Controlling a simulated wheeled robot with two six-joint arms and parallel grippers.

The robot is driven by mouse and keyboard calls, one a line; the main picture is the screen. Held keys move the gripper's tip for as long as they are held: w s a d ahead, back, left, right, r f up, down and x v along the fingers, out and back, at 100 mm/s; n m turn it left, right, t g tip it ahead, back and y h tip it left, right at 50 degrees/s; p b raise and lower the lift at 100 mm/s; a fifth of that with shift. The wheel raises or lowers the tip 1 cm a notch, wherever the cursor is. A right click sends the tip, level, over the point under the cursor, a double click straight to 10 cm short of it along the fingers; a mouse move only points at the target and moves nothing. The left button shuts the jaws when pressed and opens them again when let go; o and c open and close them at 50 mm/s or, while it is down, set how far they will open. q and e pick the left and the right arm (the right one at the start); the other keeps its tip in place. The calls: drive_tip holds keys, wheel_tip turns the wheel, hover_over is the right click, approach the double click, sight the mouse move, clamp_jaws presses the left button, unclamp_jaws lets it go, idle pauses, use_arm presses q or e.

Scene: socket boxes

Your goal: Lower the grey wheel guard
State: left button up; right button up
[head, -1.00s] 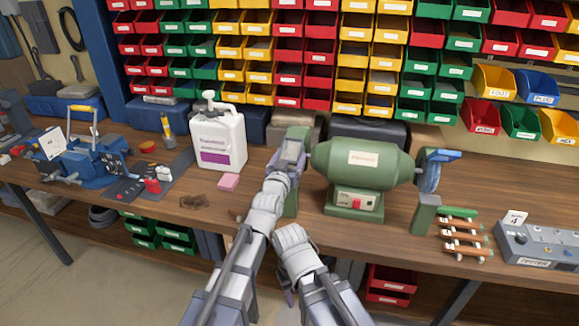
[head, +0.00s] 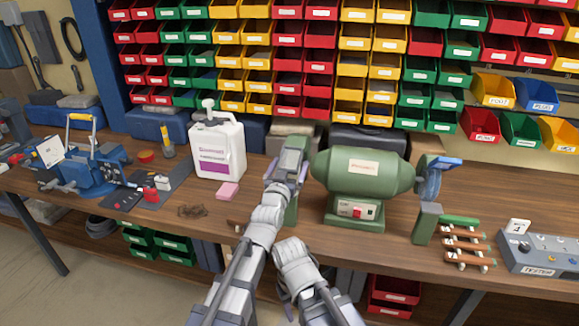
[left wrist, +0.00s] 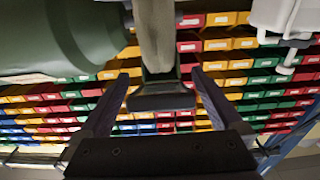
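The green bench grinder (head: 365,172) stands on the wooden bench. My left gripper (head: 287,166) is at its left end, in front of the green left wheel housing (head: 294,143). In the left wrist view, a dark grey plate, which looks like the grey wheel guard (left wrist: 162,100), sits between the fingers of my left gripper (left wrist: 163,80). The fingers stand apart with gaps on both sides of it. In the head view the gripper largely hides this guard.
A white jug (head: 218,150) and a pink block (head: 228,190) stand left of the grinder. A blue vise (head: 95,170) is farther left. Wood-handled pieces (head: 465,245) and a grey tester box (head: 545,248) are at right. Bins (head: 305,62) fill the back wall.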

use_arm(q)
drive_tip(key=v, duration=0.7)
drive_tip(key=shift+s, duration=0.35)
drive_tip(key=shift+a+f, duration=0.1)
drive_tip(key=shift+a, duration=0.05)
